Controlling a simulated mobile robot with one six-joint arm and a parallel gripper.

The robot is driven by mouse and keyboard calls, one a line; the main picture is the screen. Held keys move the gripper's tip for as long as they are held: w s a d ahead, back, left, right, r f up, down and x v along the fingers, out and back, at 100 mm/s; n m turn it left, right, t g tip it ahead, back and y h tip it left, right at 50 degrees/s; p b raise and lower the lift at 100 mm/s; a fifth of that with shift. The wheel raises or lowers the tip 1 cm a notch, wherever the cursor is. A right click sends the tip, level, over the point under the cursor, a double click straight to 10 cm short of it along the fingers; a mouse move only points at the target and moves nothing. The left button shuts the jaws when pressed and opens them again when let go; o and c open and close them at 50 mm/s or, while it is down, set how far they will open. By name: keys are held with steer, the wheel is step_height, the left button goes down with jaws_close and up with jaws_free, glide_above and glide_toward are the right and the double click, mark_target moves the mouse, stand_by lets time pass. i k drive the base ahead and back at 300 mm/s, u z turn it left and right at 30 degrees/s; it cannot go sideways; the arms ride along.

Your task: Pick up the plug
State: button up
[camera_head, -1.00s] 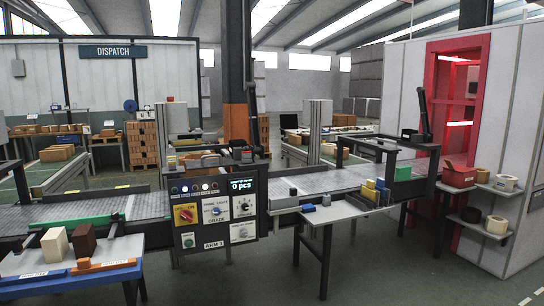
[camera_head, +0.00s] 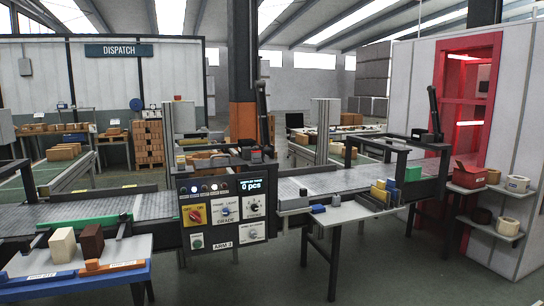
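I cannot pick out a plug for certain in the head view. Several small pieces are too small to name, among them a dark knob-like piece (camera_head: 303,192) on the conveyor's near edge and blue pieces (camera_head: 318,209) on the small side table (camera_head: 345,215). A cream block (camera_head: 62,245) and a dark brown block (camera_head: 91,240) stand upright side by side on the table at the lower left. A small orange piece (camera_head: 92,265) lies in front of them. My gripper is not in view.
A control panel (camera_head: 225,212) with knobs stands in front of the conveyor (camera_head: 150,207). Yellow, grey and green blocks (camera_head: 391,186) stand at the side table's right. Shelves (camera_head: 490,226) at the right hold rolls and a red box (camera_head: 468,175). Grey floor is open at the lower right.

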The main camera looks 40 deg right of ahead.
mark_target(256, 154)
steer(key=u, duration=0.05)
steer(key=i, duration=0.95)
steer(key=z, duration=0.15)
steer(key=k, duration=0.9)
steer(key=u, duration=0.2)
steer(key=i, duration=0.6)
steer(key=z, duration=0.05)
